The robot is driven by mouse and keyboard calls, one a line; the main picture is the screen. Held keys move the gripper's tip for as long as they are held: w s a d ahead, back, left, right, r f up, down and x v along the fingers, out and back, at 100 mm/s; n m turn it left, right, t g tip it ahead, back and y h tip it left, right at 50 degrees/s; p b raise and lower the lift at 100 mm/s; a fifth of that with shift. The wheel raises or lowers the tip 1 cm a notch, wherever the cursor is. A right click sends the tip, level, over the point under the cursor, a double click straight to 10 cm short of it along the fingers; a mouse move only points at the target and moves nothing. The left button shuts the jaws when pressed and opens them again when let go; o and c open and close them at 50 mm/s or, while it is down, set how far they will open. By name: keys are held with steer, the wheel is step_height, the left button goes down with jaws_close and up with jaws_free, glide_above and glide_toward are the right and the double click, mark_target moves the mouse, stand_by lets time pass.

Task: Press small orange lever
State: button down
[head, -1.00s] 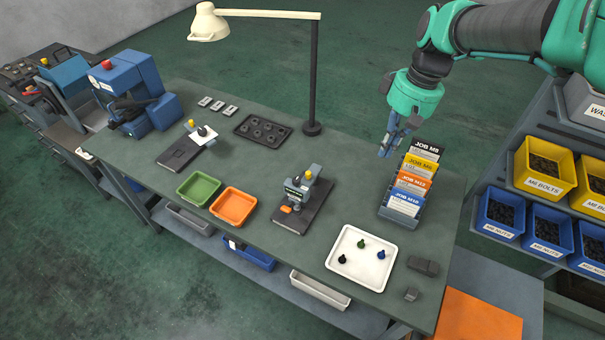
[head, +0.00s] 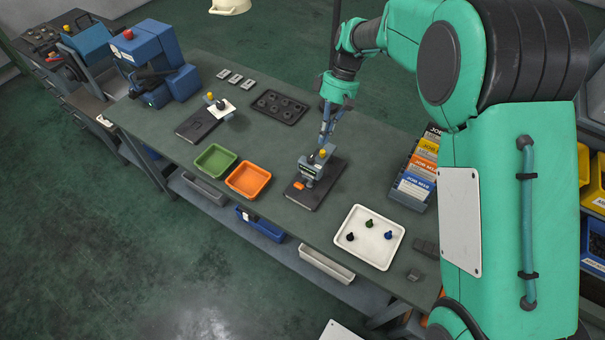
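The small orange lever (head: 299,185) sticks out low at the front of a grey bench device (head: 313,168) with a yellow knob on top. The device stands on a dark base plate on the table. My gripper (head: 323,141) hangs fingers-down just behind and above the device, apart from the lever. Its fingers are small and seen edge-on, so I cannot tell whether they are open or shut. I see nothing held between them.
Green (head: 215,160) and orange (head: 248,179) trays lie left of the device. A white tray (head: 368,237) with small knobs is to the right. The job card rack (head: 418,185) is partly behind my arm. A lamp post (head: 336,30) stands behind my wrist.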

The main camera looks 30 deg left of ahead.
mark_target(299, 185)
steer(key=shift+n, duration=0.5)
steer(key=a+f, duration=0.1)
steer(key=s+a+f, duration=0.1)
steer(key=a+f, duration=0.1)
steer(key=shift+s+a, duration=0.1)
steer(key=x, duration=0.9)
steer(key=p+x, duration=0.1)
steer(key=x, duration=0.3)
steer(key=shift+s+d+f, duration=0.2)
steer(key=shift+s+f, duration=0.05)
steer(key=shift+s, duration=0.15)
steer(key=shift+s+f+t+b, duration=0.2)
steer(key=shift+s+t+b, duration=0.15)
steer(key=shift+t+b, duration=0.25)
stand_by(0.5)
steer(key=shift+s+f+t+b, duration=0.35)
steer(key=shift+t+b, duration=0.15)
steer(key=shift+t, duration=0.2)
steer(key=shift+s+f+t+b, duration=0.2)
steer(key=shift+s+t+b, duration=0.15)
steer(key=shift+t+b, duration=0.25)
steer(key=shift+s+f+t+b, duration=0.25)
steer(key=shift+t+b, duration=0.35)
steer(key=shift+t, duration=0.25)
steer(key=shift+s+f+t+b, duration=0.1)
steer(key=shift+f+t+b, duration=0.15)
steer(key=shift+t+b, duration=0.45)
steer(key=shift+w+r+p, duration=0.1)
steer(key=shift+w+p, duration=0.1)
steer(key=shift+p, duration=0.1)
